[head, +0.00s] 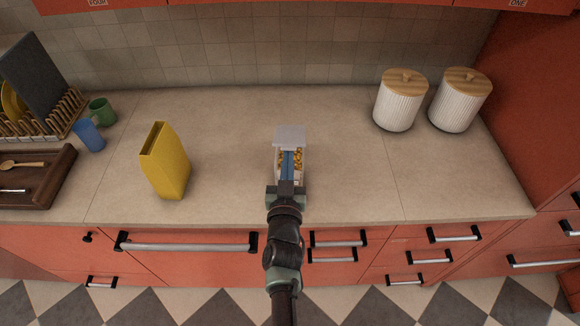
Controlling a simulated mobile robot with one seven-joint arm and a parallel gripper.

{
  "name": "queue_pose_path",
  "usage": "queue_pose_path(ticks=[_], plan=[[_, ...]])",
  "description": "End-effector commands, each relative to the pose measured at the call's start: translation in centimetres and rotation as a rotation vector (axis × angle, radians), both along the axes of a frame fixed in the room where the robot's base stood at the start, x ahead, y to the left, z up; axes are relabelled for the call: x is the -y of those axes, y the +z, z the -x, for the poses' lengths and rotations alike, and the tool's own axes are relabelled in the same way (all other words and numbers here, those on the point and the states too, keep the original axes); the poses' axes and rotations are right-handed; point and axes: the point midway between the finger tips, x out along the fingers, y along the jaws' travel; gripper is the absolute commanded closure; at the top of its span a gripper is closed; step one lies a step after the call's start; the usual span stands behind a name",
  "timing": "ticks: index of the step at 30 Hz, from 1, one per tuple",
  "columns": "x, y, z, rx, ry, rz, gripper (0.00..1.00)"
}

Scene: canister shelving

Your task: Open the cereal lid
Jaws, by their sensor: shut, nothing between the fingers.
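A small clear cereal container (302,176) with orange-yellow cereal in it stands on the counter at the middle of the head view. Its pale grey lid (290,136) shows at the container's far end and appears raised there, with cereal visible on the near side of it. My gripper (287,165) reaches in from the front, over the near part of the container. It is shut with nothing in it. My gripper and wrist hide much of the container's front and middle. I cannot tell whether the fingers touch the container or lid.
A tall yellow box (168,164) stands to the left. Two white ribbed canisters (397,106) (459,106) with wooden lids stand at the back right. Mugs (101,111) (89,135), a dish rack (50,122) and a brown tray (50,190) are at far left. Counter beside the container is clear.

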Motion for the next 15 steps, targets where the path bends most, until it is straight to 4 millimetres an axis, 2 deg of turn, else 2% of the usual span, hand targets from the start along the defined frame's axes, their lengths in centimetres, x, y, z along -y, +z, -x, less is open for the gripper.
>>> queue_pose_path(ticks=[3, 15], plan=[[0.01, 0.82, -0.16, 0.0, 0.0, 0.0, 1.0], [0.05, 0.92, -0.27, 0.0, -0.001, 0.0, 1.0]])
